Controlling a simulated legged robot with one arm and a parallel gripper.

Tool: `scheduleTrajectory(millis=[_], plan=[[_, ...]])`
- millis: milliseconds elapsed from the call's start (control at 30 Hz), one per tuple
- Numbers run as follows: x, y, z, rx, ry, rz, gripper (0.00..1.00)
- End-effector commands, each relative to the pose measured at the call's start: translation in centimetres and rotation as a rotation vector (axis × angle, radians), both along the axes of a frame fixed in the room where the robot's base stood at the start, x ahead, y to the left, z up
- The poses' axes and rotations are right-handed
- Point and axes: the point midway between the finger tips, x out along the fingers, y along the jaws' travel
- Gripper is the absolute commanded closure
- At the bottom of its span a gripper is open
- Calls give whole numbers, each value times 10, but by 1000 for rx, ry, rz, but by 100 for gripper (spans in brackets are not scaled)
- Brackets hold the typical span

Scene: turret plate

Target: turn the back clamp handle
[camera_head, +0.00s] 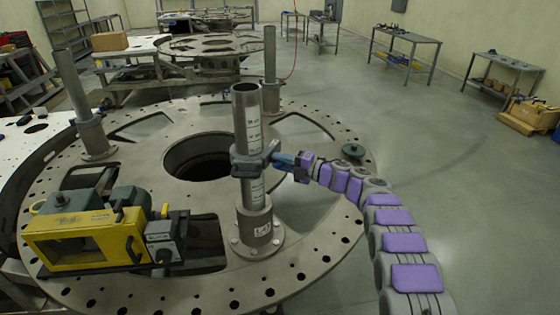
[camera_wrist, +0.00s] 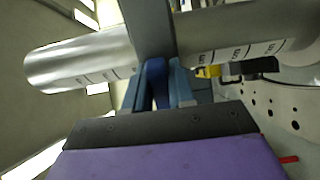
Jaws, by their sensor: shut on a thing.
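A grey clamp (camera_head: 250,164) is fitted around an upright metal post (camera_head: 247,115) marked with a scale, about halfway up it. The clamp also shows in the wrist view (camera_wrist: 148,28) as a grey band across the post (camera_wrist: 85,62). My gripper (camera_head: 284,160) reaches in from the right and is shut at the clamp's right side, on its handle. In the wrist view my blue fingers (camera_wrist: 161,84) are close together right against the clamp. The handle is mostly hidden between them, so its angle cannot be told.
The post stands on a large round plate (camera_head: 310,245) with holes and a wide central opening. A yellow machine (camera_head: 85,238) sits at the front left of the plate. Two other posts (camera_head: 78,100) (camera_head: 270,65) stand farther back.

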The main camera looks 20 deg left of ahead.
Motion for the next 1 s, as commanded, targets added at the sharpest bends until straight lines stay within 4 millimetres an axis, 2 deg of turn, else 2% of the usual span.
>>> scheduleTrajectory(millis=[167,200,400,633,767,867,1000], plan=[[4,-4,-2,-1,3,-11,100],[4,-4,-2,-1,3,-11,75],[1,-3,0,-1,1,-6,56],[-2,0,1,-2,-2,-3,55],[-1,-6,0,-2,-2,-4,55],[-1,-19,0,-3,0,-6,55],[-3,-47,2,-1,-3,-6,55]])
